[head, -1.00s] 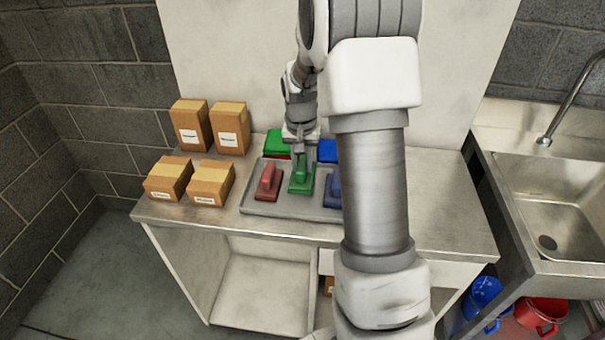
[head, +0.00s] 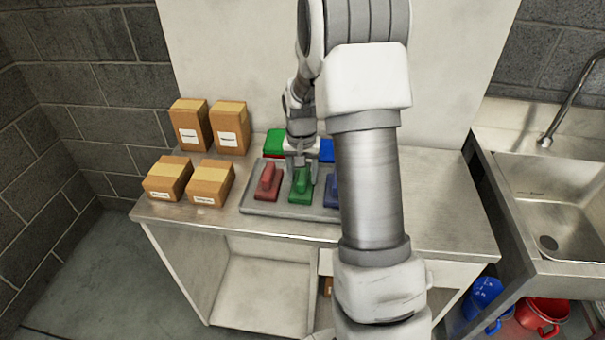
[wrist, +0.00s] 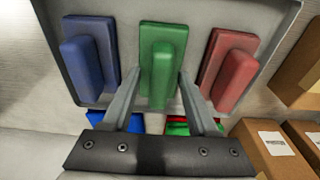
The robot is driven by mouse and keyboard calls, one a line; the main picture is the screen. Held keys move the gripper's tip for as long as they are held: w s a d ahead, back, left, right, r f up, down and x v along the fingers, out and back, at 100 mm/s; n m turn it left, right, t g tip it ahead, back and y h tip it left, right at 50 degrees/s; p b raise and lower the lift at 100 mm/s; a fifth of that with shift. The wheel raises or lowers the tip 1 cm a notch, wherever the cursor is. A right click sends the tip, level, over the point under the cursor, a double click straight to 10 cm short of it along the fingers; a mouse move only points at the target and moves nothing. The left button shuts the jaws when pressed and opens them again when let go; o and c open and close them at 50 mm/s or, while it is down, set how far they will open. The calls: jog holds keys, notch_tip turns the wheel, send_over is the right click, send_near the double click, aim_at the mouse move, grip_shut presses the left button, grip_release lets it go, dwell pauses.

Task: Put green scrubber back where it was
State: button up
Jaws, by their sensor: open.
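The green scrubber (head: 300,188) lies in the grey tray (head: 284,209), between the red scrubber (head: 267,183) on the left and the blue scrubber (head: 331,190) on the right. In the wrist view the green scrubber (wrist: 162,60) lies between the blue scrubber (wrist: 90,58) and the red scrubber (wrist: 230,70). My gripper (wrist: 155,85) is open, with its two fingers apart on either side of the green scrubber's near end. In the head view my gripper (head: 301,175) is just behind the green scrubber's handle. My arm partly hides the blue scrubber in the head view.
Green (head: 274,140) and blue (head: 327,150) pads lie behind the tray. Several cardboard boxes (head: 210,184) stand on the left of the table (head: 440,215). A sink (head: 555,200) is at the right, with blue and red buckets (head: 543,315) below it.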

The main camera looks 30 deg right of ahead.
aim_at(302, 177)
jog(key=s+a+r+n+p, duration=0.1)
jog(key=s+a+r, duration=0.1)
jog(key=r, duration=0.7)
jog(key=s+a+r, duration=0.2)
jog(key=s+r, duration=0.1)
jog(key=r, duration=0.5)
jog(key=s+a+r+n+t, duration=0.1)
jog(key=s+a+r+n, duration=0.1)
jog(key=s, duration=0.4)
jog(key=s+a+r+n+t+p, duration=0.1)
jog(key=s+a+r+n+t, duration=0.1)
jog(key=s+a, duration=0.3)
jog(key=s+a+r+n+t, duration=0.1)
jog(key=s+a+r, duration=0.2)
jog(key=s, duration=0.6)
jog(key=shift+a+n+y+p, duration=0.15)
jog(key=shift+n+y+p, duration=0.15)
jog(key=shift+n+y, duration=0.1)
jog(key=shift+r, duration=0.1)
